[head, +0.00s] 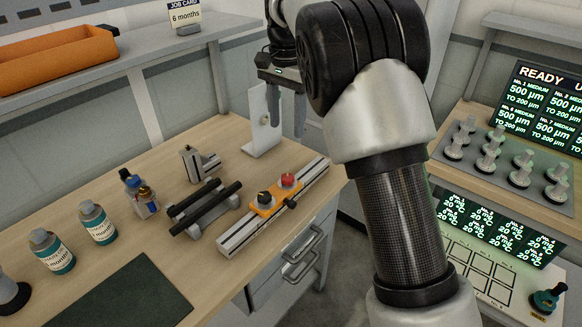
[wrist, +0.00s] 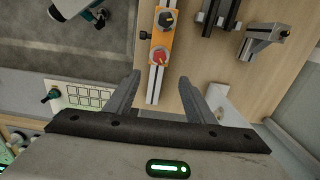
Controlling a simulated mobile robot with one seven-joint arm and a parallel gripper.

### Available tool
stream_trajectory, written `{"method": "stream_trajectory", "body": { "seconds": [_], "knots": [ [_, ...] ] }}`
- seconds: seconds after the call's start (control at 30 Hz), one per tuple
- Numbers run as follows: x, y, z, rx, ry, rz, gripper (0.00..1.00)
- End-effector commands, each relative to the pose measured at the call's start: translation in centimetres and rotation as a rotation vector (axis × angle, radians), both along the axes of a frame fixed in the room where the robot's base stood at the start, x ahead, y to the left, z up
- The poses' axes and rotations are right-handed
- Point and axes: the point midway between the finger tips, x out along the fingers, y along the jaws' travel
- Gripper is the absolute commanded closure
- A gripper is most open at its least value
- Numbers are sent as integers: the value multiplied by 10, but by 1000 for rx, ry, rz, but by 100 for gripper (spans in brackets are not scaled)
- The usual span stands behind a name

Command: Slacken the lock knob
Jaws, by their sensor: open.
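An orange carriage (head: 263,209) sits on a silver rail (head: 238,235) on the wooden bench. It carries a black knob (head: 264,197) and a red knob (head: 288,180). A small black side knob (head: 291,202) sticks out from its edge. In the wrist view the carriage (wrist: 161,42) shows the black knob (wrist: 166,19), the red knob (wrist: 159,57) and the side knob (wrist: 146,35). Which is the lock knob, I cannot tell. My gripper (head: 287,122) is open and empty, above the rail's far end. In the wrist view its fingers (wrist: 160,82) are apart, short of the red knob.
A black-barred stand (head: 203,207) and a grey metal bracket (head: 199,164) stand left of the rail. A white upright plate (head: 262,122) stands behind the rail. Bottles (head: 98,223) and a dark mat (head: 132,297) are at the left. A panel with displays (head: 490,225) is at the right.

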Motion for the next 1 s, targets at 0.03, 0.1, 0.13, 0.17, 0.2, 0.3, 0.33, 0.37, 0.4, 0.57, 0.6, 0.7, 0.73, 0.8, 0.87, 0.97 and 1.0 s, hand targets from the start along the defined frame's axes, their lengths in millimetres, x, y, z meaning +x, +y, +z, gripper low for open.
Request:
{"method": "stream_trajectory", "body": {
  "seconds": [0.03, 0.1, 0.13, 0.17, 0.2, 0.3, 0.33, 0.37, 0.4, 0.57, 0.6, 0.7, 0.73, 0.8, 0.87, 0.97, 1.0],
  "knots": [
    [-1, 0, -10, -1, 5, 0, 51],
    [-2, -1, -23, -1, 5, 1, 51],
    [-2, -1, -30, -2, 5, 1, 51],
    [-1, -1, -36, -1, 5, 1, 51],
    [-2, -1, -46, -2, 5, 1, 51],
    [-1, -1, -67, -2, 5, 1, 51],
    [-1, -1, -74, -2, 4, 1, 51],
    [-2, -2, -80, -2, 4, 1, 51],
    [-1, -1, -89, -1, 5, 1, 51],
    [-1, -1, -122, -1, 3, 1, 51],
    [-2, -1, -130, -1, 5, 1, 51],
    [-1, -1, -144, -1, 3, 2, 51],
    [-1, -1, -148, -1, 2, 2, 51],
    [-1, -1, -155, -1, 2, 2, 51],
    [-1, -1, -159, 0, 3, 2, 51],
    [-1, -1, -163, 0, 1, 2, 51],
    [-1, -1, -164, 1, 1, 2, 51]
  ]
}}
